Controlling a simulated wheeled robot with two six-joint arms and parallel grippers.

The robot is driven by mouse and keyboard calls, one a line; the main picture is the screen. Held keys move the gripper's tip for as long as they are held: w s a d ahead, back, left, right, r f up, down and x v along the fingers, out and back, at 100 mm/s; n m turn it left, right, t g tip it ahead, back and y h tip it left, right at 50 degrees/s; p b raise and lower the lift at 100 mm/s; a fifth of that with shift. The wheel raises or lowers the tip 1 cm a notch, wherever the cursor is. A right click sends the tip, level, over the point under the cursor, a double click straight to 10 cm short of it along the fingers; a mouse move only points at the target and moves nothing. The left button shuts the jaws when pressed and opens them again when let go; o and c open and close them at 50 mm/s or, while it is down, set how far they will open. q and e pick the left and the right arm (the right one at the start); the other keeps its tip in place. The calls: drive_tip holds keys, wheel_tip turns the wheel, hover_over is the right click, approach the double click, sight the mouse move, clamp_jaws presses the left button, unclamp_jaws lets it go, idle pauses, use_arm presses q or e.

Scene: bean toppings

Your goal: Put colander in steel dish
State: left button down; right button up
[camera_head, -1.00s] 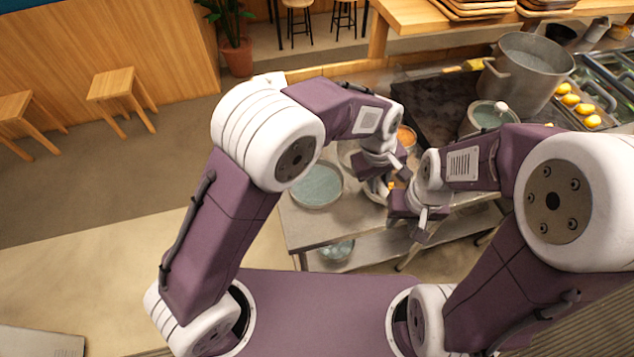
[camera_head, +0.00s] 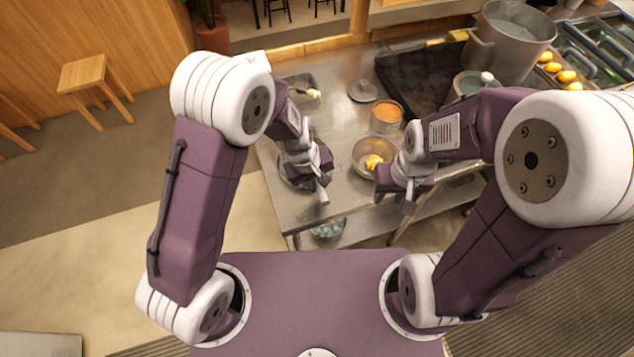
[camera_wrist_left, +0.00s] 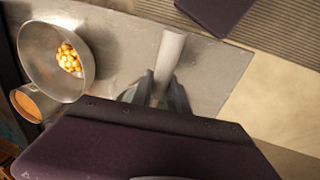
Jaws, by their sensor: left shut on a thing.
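My left gripper (camera_head: 318,182) is shut on a grey cylindrical handle (camera_wrist_left: 171,55), which also shows in the head view (camera_head: 323,196). I take the handle to be the colander's; its bowl is hidden under the gripper and wrist. A round steel dish (camera_head: 284,178) lies on the table under my left gripper, mostly covered by it. I cannot tell whether the colander touches the dish. My right gripper (camera_head: 392,190) is at the table's front edge, beside a steel bowl; its fingers are too unclear to judge.
The steel bowl (camera_head: 362,146) holds orange-yellow beans and stands right of my left gripper. Behind it is a tin of orange food (camera_head: 387,113). A large pot (camera_head: 510,45) and dark mat (camera_head: 408,80) are at the back right. A clear dish (camera_head: 328,229) sits on the lower shelf.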

use_arm(q)
drive_tip(key=c, duration=1.3)
unclamp_jaws()
drive_tip(key=shift+f, duration=0.1)
drive_tip(key=shift+r, duration=0.35)
drive_tip(key=r, duration=0.3)
drive_tip(key=a+r, duration=0.1)
drive_tip(key=r, duration=0.3)
drive_tip(key=s+a+r+p, duration=0.1)
drive_tip(key=r, duration=0.3)
drive_tip(key=shift+a+r, duration=0.1)
drive_tip(key=shift+r, duration=0.1)
drive_tip(key=s+a+m, duration=0.1)
drive_tip(key=s+a, duration=0.1)
drive_tip(key=a, duration=0.3)
drive_tip(key=s+a+m+y, duration=0.1)
drive_tip(key=s+a, duration=0.2)
drive_tip(key=a, duration=0.3)
drive_tip(key=s+a+f+m, duration=0.1)
drive_tip(key=s+a, duration=0.2)
drive_tip(key=a, duration=0.2)
drive_tip(key=shift+a+f+m+y, duration=0.1)
drive_tip(key=shift+a+m+y, duration=0.3)
